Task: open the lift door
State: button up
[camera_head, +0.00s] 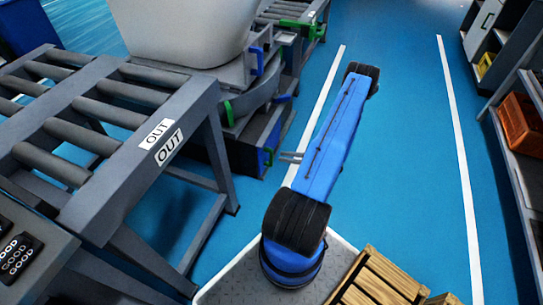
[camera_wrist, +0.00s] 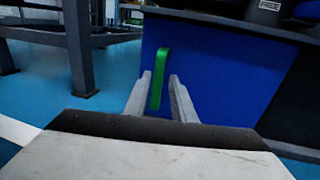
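The lift door is a blue panel (camera_wrist: 225,75) with a vertical green handle (camera_wrist: 160,80), facing me in the wrist view. In the wrist view my gripper (camera_wrist: 160,76) is open, one finger on each side of the handle in the picture. I cannot tell whether the handle is between the fingertips or just beyond them. The door appears shut.
A grey roller conveyor (camera_head: 140,95) marked OUT stands at the left. A white toilet body (camera_head: 185,30) sits above the lift unit. A shelf with an orange crate (camera_head: 522,125) is at the right. A wooden crate (camera_head: 375,280) is near my base. Blue floor between white lines is clear.

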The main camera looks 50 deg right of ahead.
aim_at(271, 155)
jog(key=x, duration=0.7)
jog(key=shift+w+a, duration=0.15)
jog(key=shift+w, duration=0.1)
jog(key=shift+c, duration=0.6)
grip_shut()
